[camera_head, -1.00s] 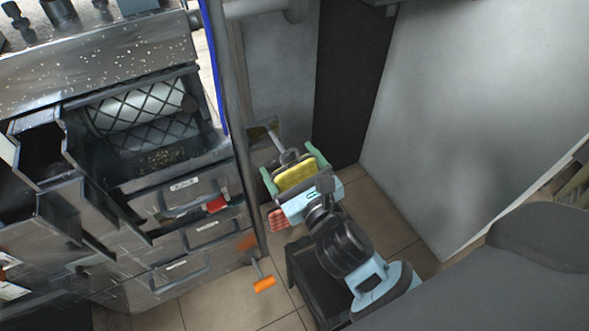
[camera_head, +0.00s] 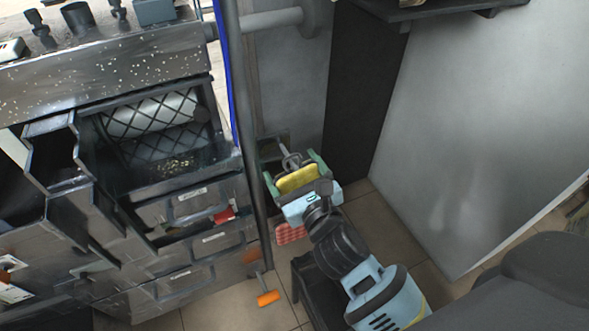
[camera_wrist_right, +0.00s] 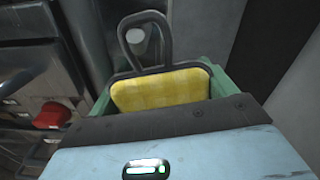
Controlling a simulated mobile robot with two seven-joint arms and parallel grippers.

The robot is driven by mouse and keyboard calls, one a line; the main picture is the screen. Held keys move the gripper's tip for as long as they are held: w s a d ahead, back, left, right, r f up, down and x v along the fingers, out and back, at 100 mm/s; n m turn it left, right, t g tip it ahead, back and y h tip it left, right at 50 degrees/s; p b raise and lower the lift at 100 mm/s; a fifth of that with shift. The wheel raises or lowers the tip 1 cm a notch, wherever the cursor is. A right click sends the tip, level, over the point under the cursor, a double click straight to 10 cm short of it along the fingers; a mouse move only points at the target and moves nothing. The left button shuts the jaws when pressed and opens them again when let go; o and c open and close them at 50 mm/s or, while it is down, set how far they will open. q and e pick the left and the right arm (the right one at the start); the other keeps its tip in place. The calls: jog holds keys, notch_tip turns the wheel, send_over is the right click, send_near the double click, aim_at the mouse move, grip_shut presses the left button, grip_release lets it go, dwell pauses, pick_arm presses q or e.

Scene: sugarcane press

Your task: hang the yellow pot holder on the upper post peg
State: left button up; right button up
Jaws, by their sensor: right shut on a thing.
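The yellow pot holder (camera_head: 298,180) is between the green fingers of my right gripper (camera_head: 296,172), which is shut on it. In the right wrist view the yellow checked pad (camera_wrist_right: 160,91) sits between the fingers, its dark hanging loop (camera_wrist_right: 166,36) pointing away from the gripper. A short pale peg-like end (camera_wrist_right: 136,40) shows through the loop opening; I cannot tell whether the loop is around it or only in line with it. The dark upright post (camera_head: 252,140) stands just left of the gripper. My left gripper is not in view.
A red checked pot holder (camera_head: 290,234) is below my right gripper. An orange piece (camera_head: 268,298) is low by the post. The press cabinet with drawers (camera_head: 190,235) fills the left, and a grey wall panel (camera_head: 470,130) the right. A dark shelf (camera_head: 425,8) is at the top.

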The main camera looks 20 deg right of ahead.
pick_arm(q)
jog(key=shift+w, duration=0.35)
pick_arm(e)
jog(key=o, duration=0.8)
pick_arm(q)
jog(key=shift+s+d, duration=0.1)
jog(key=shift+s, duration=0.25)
pick_arm(e)
jog(key=shift+s, duration=0.15)
jog(key=shift+s+f, duration=0.1)
jog(key=shift+s, duration=0.15)
jog(key=s, duration=0.5)
jog(key=shift+s+d+p, duration=0.15)
jog(key=shift+s+p, duration=0.15)
jog(key=shift+s, duration=0.1)
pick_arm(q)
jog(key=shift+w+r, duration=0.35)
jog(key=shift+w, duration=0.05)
pick_arm(e)
jog(key=shift+s, duration=0.65)
